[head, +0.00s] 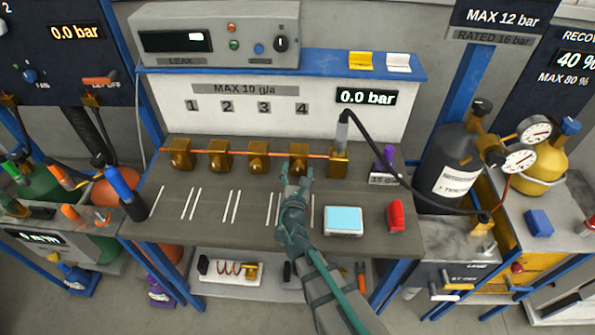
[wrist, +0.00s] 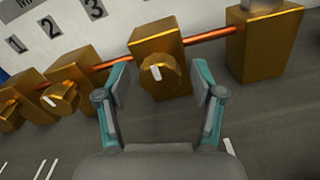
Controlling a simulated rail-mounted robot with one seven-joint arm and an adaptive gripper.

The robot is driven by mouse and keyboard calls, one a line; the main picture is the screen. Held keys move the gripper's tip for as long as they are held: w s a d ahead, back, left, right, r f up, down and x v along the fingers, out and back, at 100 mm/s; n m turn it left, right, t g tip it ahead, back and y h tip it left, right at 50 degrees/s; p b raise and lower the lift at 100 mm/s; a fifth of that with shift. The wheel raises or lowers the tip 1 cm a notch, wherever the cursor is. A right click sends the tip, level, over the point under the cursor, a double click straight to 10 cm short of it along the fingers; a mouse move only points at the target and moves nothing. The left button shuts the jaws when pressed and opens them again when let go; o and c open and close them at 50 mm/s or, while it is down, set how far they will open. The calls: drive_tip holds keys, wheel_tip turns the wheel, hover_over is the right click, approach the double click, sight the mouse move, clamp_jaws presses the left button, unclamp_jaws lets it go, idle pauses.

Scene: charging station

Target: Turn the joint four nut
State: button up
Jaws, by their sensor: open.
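The joint four block (head: 299,154) is a brass block on the copper pipe, below the label 4. In the wrist view its round brass nut (wrist: 158,74) faces me, with a white mark that is near upright. My gripper (head: 296,172) is in front of this block. In the wrist view my gripper (wrist: 161,84) is open, with one finger on each side of the nut. Gaps show between the fingers and the nut, and nothing is held. In the head view my gripper hides the nut.
The joint three nut (wrist: 63,96) is close on the left. A larger brass end block (wrist: 262,45) is close on the right, with a black hose (head: 379,150). A light-blue-topped box (head: 343,220) and a red object (head: 396,215) stand on the grey bench (head: 180,225).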

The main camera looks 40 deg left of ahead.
drive_tip(key=c, duration=1.1)
drive_tip(key=shift+c, duration=0.2)
